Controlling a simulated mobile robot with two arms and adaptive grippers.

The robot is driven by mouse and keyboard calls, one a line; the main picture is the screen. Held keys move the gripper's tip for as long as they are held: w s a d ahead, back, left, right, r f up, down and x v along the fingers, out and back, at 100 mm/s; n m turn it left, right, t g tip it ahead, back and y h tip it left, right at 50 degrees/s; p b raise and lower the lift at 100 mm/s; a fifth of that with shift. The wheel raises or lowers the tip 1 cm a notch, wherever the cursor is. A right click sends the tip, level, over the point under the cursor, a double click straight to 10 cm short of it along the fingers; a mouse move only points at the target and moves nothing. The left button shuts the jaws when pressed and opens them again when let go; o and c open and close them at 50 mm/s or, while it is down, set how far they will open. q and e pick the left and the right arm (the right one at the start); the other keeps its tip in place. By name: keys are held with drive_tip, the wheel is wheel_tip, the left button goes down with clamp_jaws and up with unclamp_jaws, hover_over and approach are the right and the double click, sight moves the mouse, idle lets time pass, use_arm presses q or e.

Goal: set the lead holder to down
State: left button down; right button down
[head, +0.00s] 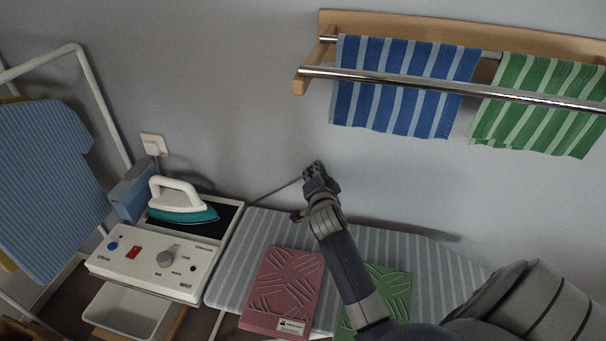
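The lead holder appears to be the thin dark rod (275,192) that rises at a slant from the ironing board's back left corner. Its upper end meets my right gripper (313,171) in the head view. The gripper is dark and small here, and I cannot tell whether its fingers are closed around the rod or only beside it. My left gripper is not in view.
Striped towels (405,85) hang from a wall rail (400,84). A blue striped shirt (45,180) hangs far left.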

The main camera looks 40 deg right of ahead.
drive_tip(key=s+d+f+m+b, duration=0.1)
drive_tip(key=f+b, duration=0.1)
drive_tip(key=f, duration=0.1)
drive_tip(key=s+d+f+m+t+b, duration=0.1)
drive_tip(key=s+f+b, duration=0.1)
drive_tip(key=f+b, duration=0.1)
drive_tip(key=s+d+f+m+b, duration=0.1)
drive_tip(key=d+f+b, duration=0.1)
drive_tip(key=f, duration=0.2)
drive_tip(key=shift+s+d+f+t+b, duration=0.1)
drive_tip(key=shift+s+f+t+b, duration=0.05)
drive_tip(key=shift+s+t+b, duration=0.2)
drive_tip(key=shift+m, duration=0.3)
drive_tip(key=c, duration=1.4)
unclamp_jaws()
drive_tip(key=shift+s, duration=0.15)
drive_tip(key=v, duration=1.1)
drive_tip(key=shift+s, duration=0.35)
